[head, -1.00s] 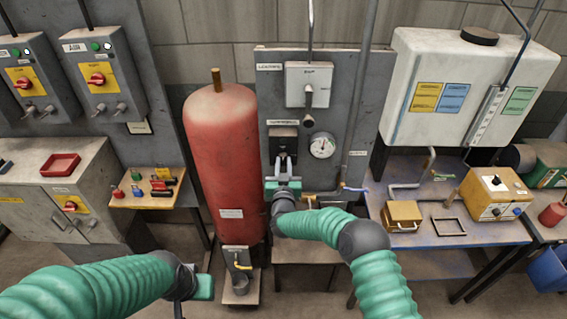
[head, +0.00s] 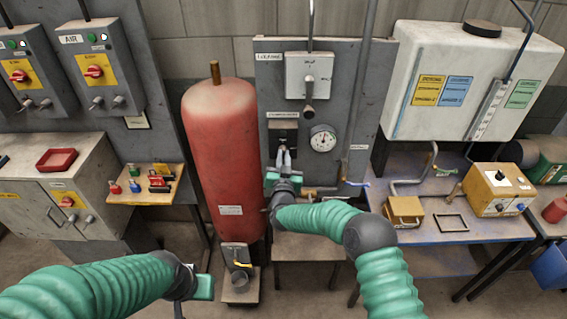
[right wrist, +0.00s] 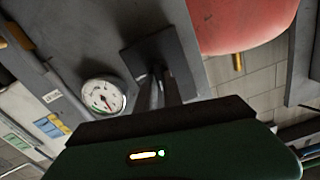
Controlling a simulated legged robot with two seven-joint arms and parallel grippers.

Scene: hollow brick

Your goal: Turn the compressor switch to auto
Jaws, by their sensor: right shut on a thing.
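The compressor switch (head: 284,126) is a dark box under a small label on the grey panel (head: 268,75), beside the red tank (head: 218,150). My right gripper (head: 284,154) reaches up to the underside of this box, its fingers shut on a part there that they mostly hide. In the right wrist view the fingers (right wrist: 160,92) meet the dark box (right wrist: 150,55); the gripped part and its setting cannot be made out. My left gripper (head: 200,286) is low at the left, away from the panel, its fingers not clear.
A round gauge (head: 323,138) sits just right of the switch. Above is a light grey switch box (head: 309,75) with a handle. A pipe with a blue-handled valve (head: 355,183) runs at the right. A table (head: 440,228) with a yellow box stands farther right.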

